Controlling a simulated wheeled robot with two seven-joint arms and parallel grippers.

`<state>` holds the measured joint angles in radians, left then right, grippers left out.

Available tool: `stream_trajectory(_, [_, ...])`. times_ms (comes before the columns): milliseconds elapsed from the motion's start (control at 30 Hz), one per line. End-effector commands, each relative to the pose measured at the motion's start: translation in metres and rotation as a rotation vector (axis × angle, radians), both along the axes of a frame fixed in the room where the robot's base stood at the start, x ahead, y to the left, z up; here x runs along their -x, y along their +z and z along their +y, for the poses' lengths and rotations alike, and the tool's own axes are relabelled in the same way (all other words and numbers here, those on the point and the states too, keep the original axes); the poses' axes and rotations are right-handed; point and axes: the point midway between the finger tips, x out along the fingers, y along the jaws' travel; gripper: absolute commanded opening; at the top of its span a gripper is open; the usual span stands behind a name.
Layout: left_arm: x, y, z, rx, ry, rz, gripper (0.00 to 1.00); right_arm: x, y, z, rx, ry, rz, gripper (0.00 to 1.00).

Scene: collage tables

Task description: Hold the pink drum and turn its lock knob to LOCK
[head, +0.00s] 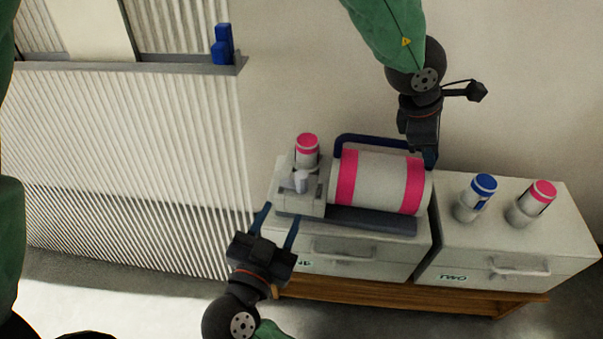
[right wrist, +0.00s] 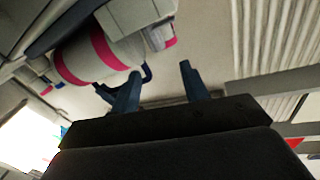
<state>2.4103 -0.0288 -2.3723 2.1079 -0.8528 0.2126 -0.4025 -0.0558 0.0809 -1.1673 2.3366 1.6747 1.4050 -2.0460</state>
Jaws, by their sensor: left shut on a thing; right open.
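The pink drum (head: 383,181), white with two pink bands, lies on its side on a dark cradle (head: 370,220) on top of the left drawer cabinet. A dark blue handle bar (head: 375,140) runs along its back. My left gripper (head: 430,158) is shut at the drum's right end, apparently on the handle bar; its fingers partly hide the contact. A grey block at the drum's left end carries the pale lock knob (head: 300,181). My right gripper (head: 277,226) is open and empty, just in front of the block. The right wrist view shows its fingers (right wrist: 158,88) apart, near the drum (right wrist: 92,58).
A pink-topped canister (head: 307,152) stands behind the block. A blue-topped canister (head: 476,197) and another pink-topped one (head: 532,203) stand on the right cabinet (head: 505,246), marked TWO. Drawer handles (head: 344,252) stick out in front. A wall shelf (head: 130,67) holds blue items.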

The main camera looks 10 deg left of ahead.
Motion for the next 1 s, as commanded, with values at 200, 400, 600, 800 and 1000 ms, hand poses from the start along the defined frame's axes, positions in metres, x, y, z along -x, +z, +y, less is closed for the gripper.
stream_trajectory(200, [0.000,0.000,0.000,0.000,0.000,0.000,0.00,0.000,-0.001,-0.002,0.159,-0.010,0.039,0.45])
stream_trajectory(400, [0.000,0.000,0.000,0.000,0.000,0.000,0.00,-0.006,-0.001,-0.003,0.200,-0.010,0.046,0.45])
stream_trajectory(600, [0.000,0.000,0.000,0.000,0.000,0.000,0.00,-0.032,0.000,-0.009,0.200,-0.012,0.044,0.45])
stream_trajectory(800, [0.000,0.000,0.000,0.000,0.000,0.000,0.00,-0.066,0.000,-0.017,0.199,-0.010,0.044,0.45])
stream_trajectory(1000, [0.000,0.000,0.000,0.000,0.000,0.000,0.00,-0.096,0.000,-0.024,0.198,-0.010,0.044,0.45])
